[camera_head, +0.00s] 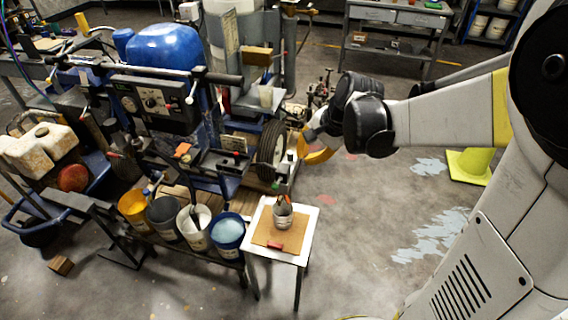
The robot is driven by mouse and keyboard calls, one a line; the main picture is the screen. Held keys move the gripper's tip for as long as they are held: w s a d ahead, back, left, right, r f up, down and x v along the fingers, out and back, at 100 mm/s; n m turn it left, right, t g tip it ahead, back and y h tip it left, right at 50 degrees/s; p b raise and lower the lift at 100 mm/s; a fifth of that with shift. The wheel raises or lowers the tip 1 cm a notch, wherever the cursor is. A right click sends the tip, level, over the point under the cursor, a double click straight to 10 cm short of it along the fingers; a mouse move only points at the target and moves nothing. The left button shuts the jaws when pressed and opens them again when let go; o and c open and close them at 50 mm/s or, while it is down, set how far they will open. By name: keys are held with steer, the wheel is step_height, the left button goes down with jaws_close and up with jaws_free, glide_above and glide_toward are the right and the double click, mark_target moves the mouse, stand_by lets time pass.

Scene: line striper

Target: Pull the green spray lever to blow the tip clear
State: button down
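The line striper (170,110) stands at the left, with a blue tank on top, a dark control panel (152,102) and a black handlebar. My gripper (312,147) reaches in from the right, beside the striper's tyre. An orange-yellow curved piece shows at its end; I cannot tell whether it is held or behind. The fingers are too small and partly hidden to read.
A small white table (303,250) holds a can of tools (283,214) on a brown board. Several paint buckets stand on a low rack left of it. A yellow-green cone base (470,165) is at the right. The floor between is clear.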

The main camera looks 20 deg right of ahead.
steer(key=b, duration=0.4)
glide_toward(278, 182)
step_height(278, 182, down, 4)
steer(key=w+d, duration=0.2)
steer(key=a+f, duration=0.2)
steer(key=shift+s+a+f+b, duration=0.1)
steer(key=shift+s+a+b, duration=0.2)
steer(key=shift+a+b, duration=0.1)
steer(key=shift+s+a+f+t+h+b, duration=0.3)
steer(key=shift+f+t+h+b, duration=0.2)
steer(key=shift+t+b, duration=0.35)
steer(key=shift+s+f, duration=0.1)
steer(key=shift+s, duration=0.05)
steer(key=shift+s+a+f+n+t+h+b, duration=0.15)
steer(key=shift+f+t+h+b, duration=0.15)
steer(key=shift+f+b, duration=0.4)
steer(key=shift+s+a+f+n+t+h+b, duration=0.15)
steer(key=shift+f+t+b, duration=0.25)
steer(key=shift+b, duration=0.6)
steer(key=shift+s+f+n+t+h+b, duration=0.1)
steer(key=shift+s+f+t+h+b, duration=0.15)
steer(key=shift+f+b, duration=0.85)
steer(key=shift+b, duration=0.25)
stand_by(1.6)
